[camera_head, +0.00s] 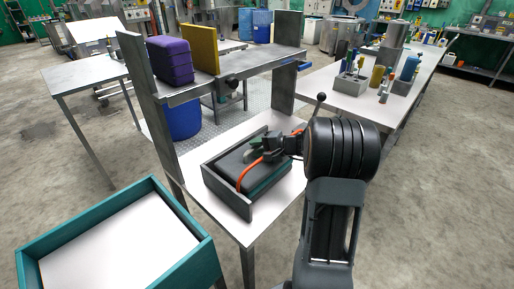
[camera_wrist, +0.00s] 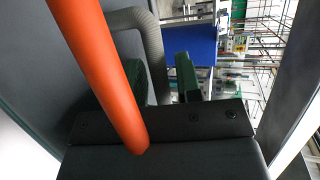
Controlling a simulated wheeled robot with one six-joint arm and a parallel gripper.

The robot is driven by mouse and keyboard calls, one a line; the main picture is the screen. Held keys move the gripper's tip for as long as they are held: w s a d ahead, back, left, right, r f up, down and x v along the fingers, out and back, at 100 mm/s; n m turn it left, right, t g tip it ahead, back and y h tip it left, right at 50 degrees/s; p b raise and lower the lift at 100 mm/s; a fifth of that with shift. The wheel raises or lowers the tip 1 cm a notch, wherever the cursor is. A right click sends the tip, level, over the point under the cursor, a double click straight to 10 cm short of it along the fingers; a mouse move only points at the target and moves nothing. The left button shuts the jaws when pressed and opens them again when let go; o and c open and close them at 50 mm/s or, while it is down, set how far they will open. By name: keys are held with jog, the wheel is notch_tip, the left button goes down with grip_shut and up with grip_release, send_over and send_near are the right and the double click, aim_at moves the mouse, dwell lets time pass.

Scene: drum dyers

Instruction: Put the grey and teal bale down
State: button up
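The grey and teal bale (camera_head: 262,170) lies flat, its dark grey top and teal side showing, within a low grey-walled tray (camera_head: 230,200) on a white-topped table. I cannot tell whether its whole underside rests there. My gripper (camera_head: 258,147) is over the bale, with an orange hose curving beside it. In the wrist view the two dark green fingers of my gripper (camera_wrist: 163,85) stand apart, with a grey ribbed tube between them. The fingertips' contact is hidden, so I cannot tell whether they grip. A dark grey surface, probably the bale (camera_wrist: 45,75), fills the left.
A teal-rimmed bin (camera_head: 192,268) with a white inside stands at the lower left. A steel rack (camera_head: 245,62) behind the tray holds a purple bale (camera_head: 172,60) and a yellow board (camera_head: 202,48). A right-hand table (camera_head: 330,98) carries bottles. White tabletop is bare beside the tray.

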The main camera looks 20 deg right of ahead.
jog(key=shift+o, duration=0.7)
jog(key=shift+d+r, duration=0.1)
jog(key=v, duration=1)
jog(key=s+a+f+n+g+h, duration=0.1)
jog(key=s+a+n+g+h, duration=0.2)
jog(key=s+a, duration=0.5)
jog(key=s+a+f+n+g+h, duration=0.2)
jog(key=s+a+n+g+h, duration=0.2)
jog(key=s+a+n+h, duration=0.2)
jog(key=shift+s+a+f+n+h, duration=0.35)
jog(key=shift+s+a+n, duration=0.75)
jog(key=shift+a, duration=0.75)
jog(key=shift+s, duration=0.15)
